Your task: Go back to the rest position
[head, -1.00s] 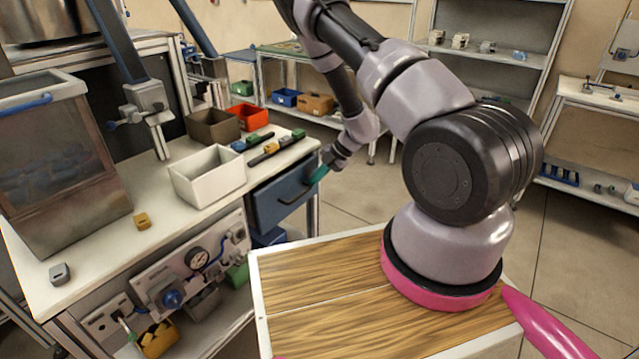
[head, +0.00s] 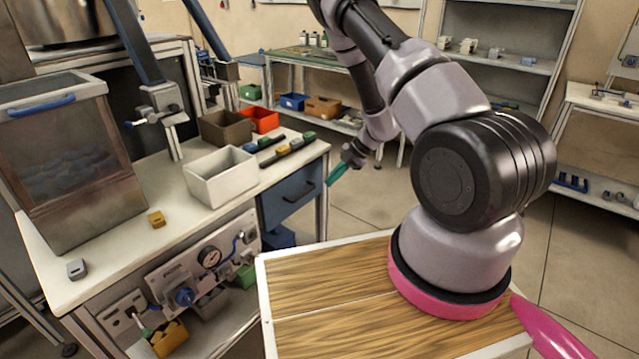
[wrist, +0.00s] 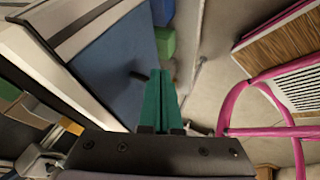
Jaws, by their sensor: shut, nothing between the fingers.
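My gripper (head: 337,173) hangs in the air just right of the workbench's blue drawer in the head view. Its green fingers (wrist: 159,100) are together in the wrist view, with nothing between them. The blue drawer (head: 285,197) has a dark handle and looks closed in the head view. The drawer front (wrist: 115,68) also shows in the wrist view, left of the fingers. The fingers look apart from the handle in the head view.
The workbench (head: 130,238) carries a white bin (head: 221,174), a brown bin (head: 221,127), a red bin (head: 262,119) and a clear-walled container (head: 70,165). Shelves (head: 500,62) stand at the back. Open floor (head: 375,205) lies right of the bench.

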